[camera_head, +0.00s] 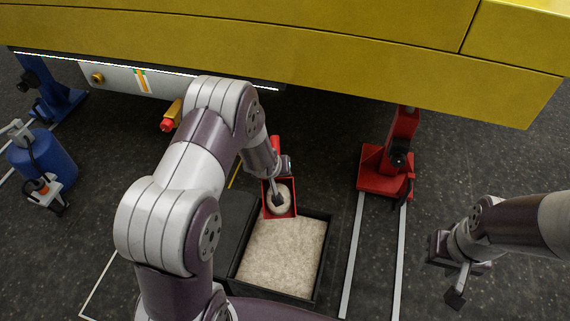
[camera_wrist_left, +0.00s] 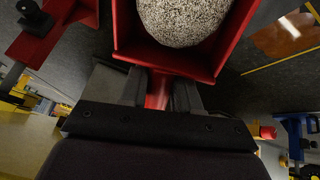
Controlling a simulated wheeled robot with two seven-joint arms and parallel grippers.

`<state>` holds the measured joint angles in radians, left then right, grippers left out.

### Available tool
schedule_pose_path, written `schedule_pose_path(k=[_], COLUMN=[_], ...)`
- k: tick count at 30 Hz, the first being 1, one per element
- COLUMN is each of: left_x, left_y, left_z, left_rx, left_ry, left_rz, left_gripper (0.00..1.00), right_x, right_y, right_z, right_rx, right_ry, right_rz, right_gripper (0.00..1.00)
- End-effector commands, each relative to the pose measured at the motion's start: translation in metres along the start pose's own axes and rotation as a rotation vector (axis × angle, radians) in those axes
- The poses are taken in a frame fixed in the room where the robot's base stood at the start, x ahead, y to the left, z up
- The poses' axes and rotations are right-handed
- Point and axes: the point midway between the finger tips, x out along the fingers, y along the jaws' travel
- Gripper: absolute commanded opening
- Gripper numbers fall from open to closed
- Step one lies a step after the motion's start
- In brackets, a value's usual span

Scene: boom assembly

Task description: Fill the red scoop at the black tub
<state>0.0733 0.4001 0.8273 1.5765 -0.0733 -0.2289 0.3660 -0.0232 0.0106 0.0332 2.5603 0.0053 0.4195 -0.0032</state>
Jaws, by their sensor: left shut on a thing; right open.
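The red scoop (camera_head: 267,207) is held by my left gripper (camera_head: 279,198) at the far edge of the black tub (camera_head: 236,278). The tub holds a pale granular material (camera_head: 281,254). In the left wrist view my left gripper (camera_wrist_left: 160,95) is shut on the red handle of the scoop (camera_wrist_left: 166,62). A rounded heap of speckled pale grains (camera_wrist_left: 182,20) lies in the scoop. My right gripper (camera_head: 452,277) is open and empty at the right, well away from the tub. I cannot tell whether the scoop touches the tub rim.
A large yellow boom (camera_head: 300,50) spans the top of the view. A red stand (camera_head: 384,172) and pale floor lines (camera_head: 353,255) lie right of the tub. A blue cylinder (camera_head: 45,160) stands at the far left. The dark floor between the lines and my right gripper is clear.

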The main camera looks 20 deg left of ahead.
Motion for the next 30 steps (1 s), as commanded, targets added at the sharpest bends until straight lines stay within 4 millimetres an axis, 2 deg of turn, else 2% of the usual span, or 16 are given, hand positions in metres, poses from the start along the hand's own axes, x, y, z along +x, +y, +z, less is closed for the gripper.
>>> schedule_pose_path(k=[1, 8, 13, 21, 27, 28, 30], left_x=[0.015, 0.062, 0.099, 0.111, 0.108, 0.116, 0.147], left_y=[-0.009, -0.047, -0.07, -0.063, -0.051, -0.052, -0.058], left_z=[0.008, 0.036, 0.067, 0.079, 0.084, 0.089, 0.108], left_rx=[-0.03, -0.194, -0.339, -0.429, -0.428, -0.429, -0.428], left_ry=[-0.01, -0.057, -0.104, -0.172, -0.299, -0.311, -0.307], left_rz=[-0.016, -0.094, -0.146, -0.161, -0.124, -0.122, -0.122], left_gripper=[0.0, 0.0, 0.0, 0.0, 0.0, 0.0, 0.0], right_x=[0.011, 0.035, 0.054, 0.055, 0.054, 0.063, 0.097], right_y=[0.0, 0.0, 0.0, 0.0, 0.0, 0.0, 0.0], right_z=[0.001, 0.004, 0.006, 0.006, 0.006, 0.007, 0.011], right_rx=[0.0, 0.0, 0.0, 0.0, 0.0, 0.0, 0.0], right_ry=[0.0, 0.0, 0.0, 0.0, 0.0, 0.002, 0.001], right_rz=[0.0, 0.0, 0.0, 0.0, 0.0, 0.0, 0.0], right_gripper=[0.43, 0.43, 0.43, 0.43, 0.43, 0.43, 0.43])
